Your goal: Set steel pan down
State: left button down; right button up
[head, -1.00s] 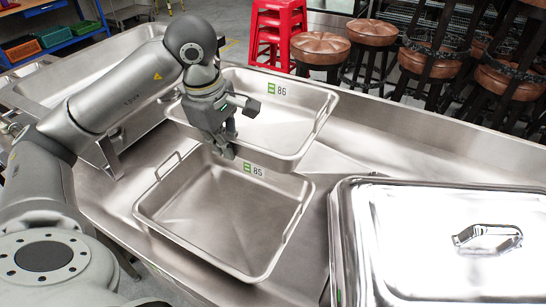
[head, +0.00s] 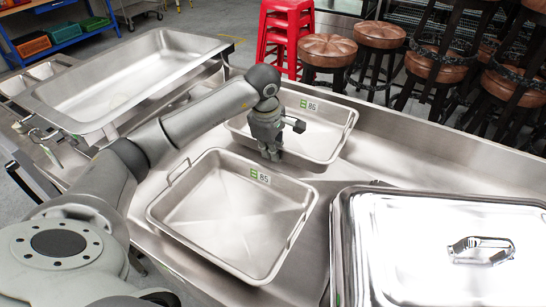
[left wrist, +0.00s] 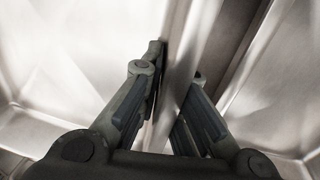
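The steel pan marked 86 (head: 325,132) is at the back of the steel counter, behind the steel pan marked 85 (head: 225,215). It looks level and low; I cannot tell whether its base fully touches the counter. My left gripper (head: 272,157) points down at its near left edge. In the left wrist view, its two fingers (left wrist: 178,90) close on either side of a thin steel wall (left wrist: 188,50), which I take for the wall of pan 86. The fingertips are partly hidden in the head view. My right gripper is not in view.
A large lidded steel dish (head: 440,235) stands at the right of the counter (head: 420,160). A big steel basin (head: 130,75) is at the far left. Red stools (head: 285,30) and brown-topped stools (head: 335,50) stand behind. A narrow bare strip lies right of pan 86.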

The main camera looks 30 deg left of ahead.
aim_at(274, 167)
pick_arm(q)
jog(key=shift+w+f, duration=0.3)
jog(key=shift+f, duration=0.05)
notch_tip(274, 167, down, 3)
jog(key=shift+r+p, duration=0.2)
jog(key=shift+p, duration=0.6)
jog(key=shift+f, duration=0.1)
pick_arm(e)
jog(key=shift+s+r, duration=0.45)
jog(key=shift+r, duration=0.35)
pick_arm(q)
jog(key=shift+f, duration=0.1)
jog(key=c, duration=1.6)
grip_release()
jog(key=shift+s, duration=0.15)
jog(key=shift+c, duration=0.2)
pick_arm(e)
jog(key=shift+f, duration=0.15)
